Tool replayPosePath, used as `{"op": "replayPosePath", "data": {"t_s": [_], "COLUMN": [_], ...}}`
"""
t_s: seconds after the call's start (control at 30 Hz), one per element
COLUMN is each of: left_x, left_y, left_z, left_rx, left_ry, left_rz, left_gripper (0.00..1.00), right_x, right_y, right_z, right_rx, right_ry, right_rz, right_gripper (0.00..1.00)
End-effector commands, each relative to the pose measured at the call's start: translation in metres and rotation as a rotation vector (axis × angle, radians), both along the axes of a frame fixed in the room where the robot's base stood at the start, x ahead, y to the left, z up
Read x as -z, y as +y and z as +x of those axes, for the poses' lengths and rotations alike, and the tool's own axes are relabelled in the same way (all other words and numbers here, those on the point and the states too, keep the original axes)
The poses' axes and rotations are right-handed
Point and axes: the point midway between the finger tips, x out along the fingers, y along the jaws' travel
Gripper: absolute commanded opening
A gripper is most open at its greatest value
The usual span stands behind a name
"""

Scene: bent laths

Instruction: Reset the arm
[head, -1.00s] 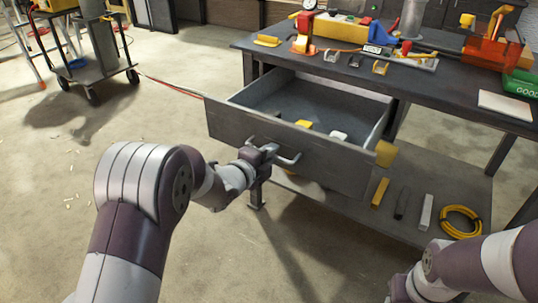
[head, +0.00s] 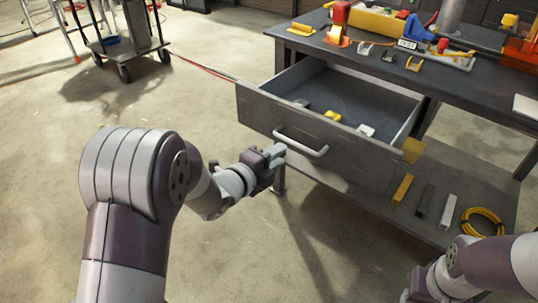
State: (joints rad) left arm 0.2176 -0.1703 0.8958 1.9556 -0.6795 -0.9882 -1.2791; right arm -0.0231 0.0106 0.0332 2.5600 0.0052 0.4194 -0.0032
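My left gripper (head: 277,155) is just to the left of the handle of the open drawer and appears apart from it. Its fingers look close together, but their gap is not clear at this size. My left arm comes in from the lower left. My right arm shows at the lower right, with its wrist (head: 425,284) near the bottom edge; the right fingertips cannot be made out. The drawer (head: 330,152) stands pulled out from the workbench, with its bar handle (head: 302,143) on the front panel.
The drawer holds a yellow piece (head: 332,116) and a white piece (head: 367,130). The workbench top (head: 470,95) carries several tools and parts. A lower shelf (head: 425,222) holds bars and a yellow cable coil (head: 482,223). A cart (head: 125,45) stands back left.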

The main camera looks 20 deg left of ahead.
Motion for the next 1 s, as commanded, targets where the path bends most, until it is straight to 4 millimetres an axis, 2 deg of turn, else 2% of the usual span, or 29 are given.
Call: {"op": "replayPosePath", "data": {"t_s": [0.1, 0.23, 0.77, 0.87, 0.9, 0.97, 1.0], "left_x": [-0.007, -0.008, -0.005, 0.030, 0.046, 0.066, 0.077], "left_y": [0.009, 0.012, 0.013, 0.033, 0.049, 0.069, 0.076], "left_z": [-0.021, -0.033, -0.035, -0.042, -0.051, -0.070, -0.088], "left_rx": [-0.003, 0.000, -0.010, -0.176, -0.313, -0.547, -0.706], "left_ry": [0.001, 0.001, 0.022, 0.249, 0.376, 0.560, 0.674], "left_rz": [0.001, 0.000, -0.032, -0.186, -0.282, -0.441, -0.546], "left_gripper": [0.30, 0.30, 0.30, 0.30, 0.30, 0.30, 0.30], "right_x": [-0.008, -0.010, -0.009, -0.009, -0.009, -0.010, -0.010], "right_y": [0.000, 0.000, 0.000, 0.000, 0.000, 0.000, 0.000], "right_z": [0.000, 0.000, 0.000, 0.000, 0.000, 0.000, 0.000], "right_rx": [0.000, 0.000, 0.000, 0.000, 0.000, 0.000, 0.000], "right_ry": [0.000, 0.000, 0.000, 0.000, 0.000, 0.000, 0.000], "right_rz": [0.000, 0.000, 0.000, 0.000, 0.000, 0.000, 0.000], "right_gripper": [0.43, 0.43, 0.43, 0.43, 0.43, 0.43, 0.43]}}
